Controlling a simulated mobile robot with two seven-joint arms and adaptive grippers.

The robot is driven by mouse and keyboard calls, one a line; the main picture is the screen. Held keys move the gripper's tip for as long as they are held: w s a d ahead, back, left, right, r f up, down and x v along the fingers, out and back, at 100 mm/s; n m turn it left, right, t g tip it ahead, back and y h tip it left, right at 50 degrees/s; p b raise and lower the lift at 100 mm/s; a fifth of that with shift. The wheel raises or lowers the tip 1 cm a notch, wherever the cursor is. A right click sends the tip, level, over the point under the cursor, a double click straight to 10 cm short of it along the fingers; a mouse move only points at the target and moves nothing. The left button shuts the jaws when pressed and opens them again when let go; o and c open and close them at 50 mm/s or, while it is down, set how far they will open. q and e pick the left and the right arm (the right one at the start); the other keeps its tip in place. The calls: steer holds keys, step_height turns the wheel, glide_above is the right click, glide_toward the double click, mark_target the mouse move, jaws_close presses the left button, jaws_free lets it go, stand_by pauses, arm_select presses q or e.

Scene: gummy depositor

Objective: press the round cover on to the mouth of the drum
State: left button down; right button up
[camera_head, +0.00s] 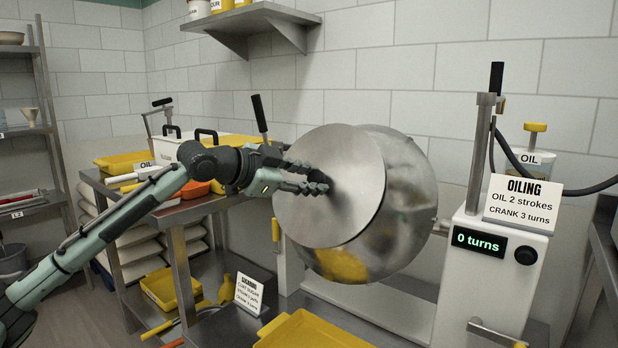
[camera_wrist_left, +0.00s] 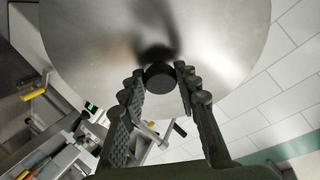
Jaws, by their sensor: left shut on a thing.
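The round cover (camera_head: 350,165) is a flat grey metal disc with a black knob (camera_wrist_left: 159,76) at its middle. It stands nearly upright in front of the drum (camera_head: 405,215), a shiny metal bowl with a yellow patch low inside or on it. The cover overlaps the drum's left side and hides its mouth; I cannot tell whether the two touch. My left gripper (camera_head: 318,182) is shut on the knob from the left. In the left wrist view the fingers (camera_wrist_left: 160,84) are on both sides of the knob, and the disc (camera_wrist_left: 90,30) fills the top. My right gripper is not in view.
The white oiling machine (camera_head: 485,270) with a "0 turns" display stands at the right. A steel table with trays is behind my left arm. A yellow tray (camera_head: 310,333) is at the front below the drum. A wall shelf (camera_head: 255,18) hangs above.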

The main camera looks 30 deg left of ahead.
arm_select(q)
steer(key=c, duration=1)
jaws_free()
steer(key=shift+c, duration=0.2)
steer(key=shift+f, duration=0.1)
steer(key=v, duration=1.2)
